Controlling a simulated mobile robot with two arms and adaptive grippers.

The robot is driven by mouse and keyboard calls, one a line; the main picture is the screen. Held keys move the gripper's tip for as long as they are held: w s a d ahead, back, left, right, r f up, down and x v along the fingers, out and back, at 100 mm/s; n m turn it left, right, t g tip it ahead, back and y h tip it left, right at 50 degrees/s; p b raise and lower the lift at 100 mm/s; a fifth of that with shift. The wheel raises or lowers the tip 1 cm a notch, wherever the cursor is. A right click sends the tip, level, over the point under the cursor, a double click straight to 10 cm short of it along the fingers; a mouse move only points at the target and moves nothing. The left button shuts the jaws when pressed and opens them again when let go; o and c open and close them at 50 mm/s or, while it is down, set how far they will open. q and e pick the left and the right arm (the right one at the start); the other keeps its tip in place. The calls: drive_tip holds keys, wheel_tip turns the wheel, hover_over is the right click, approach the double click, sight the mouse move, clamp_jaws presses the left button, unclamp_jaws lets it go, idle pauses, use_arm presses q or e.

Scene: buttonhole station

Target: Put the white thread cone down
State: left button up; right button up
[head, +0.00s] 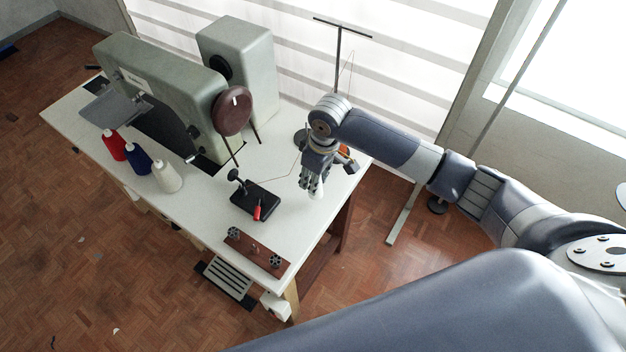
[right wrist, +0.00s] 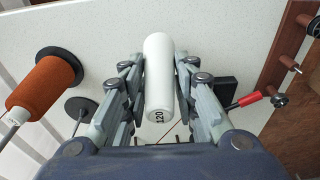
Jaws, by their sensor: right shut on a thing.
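My right gripper (head: 314,188) is over the right end of the white table (head: 305,218). It is shut on a white thread cone (right wrist: 158,75), which lies between the fingers in the right wrist view and has "120" printed on its near end. In the head view only a small white tip of this cone (head: 317,195) shows below the fingers. I cannot tell whether it touches the table. Another cone, cream-white (head: 167,177), stands upright at the table's front left. My left gripper is not in view.
A blue cone (head: 138,159) and a red cone (head: 114,145) stand beside the cream one. The buttonhole machine (head: 165,80) fills the back left. A black block with a red-handled tool (head: 257,210) and a brown spool board (head: 257,252) lie nearby. An orange cone (right wrist: 45,80) is beside my gripper.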

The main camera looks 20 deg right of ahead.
drive_tip(key=shift+w, duration=0.45)
drive_tip(key=shift+d+f+p, duration=0.1)
drive_tip(key=shift+f+p, duration=0.45)
drive_tip(key=shift+f, duration=1.25)
drive_tip(key=shift+f, duration=0.2)
drive_tip(key=o, duration=0.7)
drive_tip(key=shift+r, duration=0.1)
drive_tip(key=r, duration=0.4)
drive_tip(key=s+r, duration=0.1)
drive_tip(key=r, duration=0.3)
drive_tip(key=d+r+b, duration=0.1)
drive_tip(key=r, duration=0.3)
drive_tip(key=shift+s, duration=0.15)
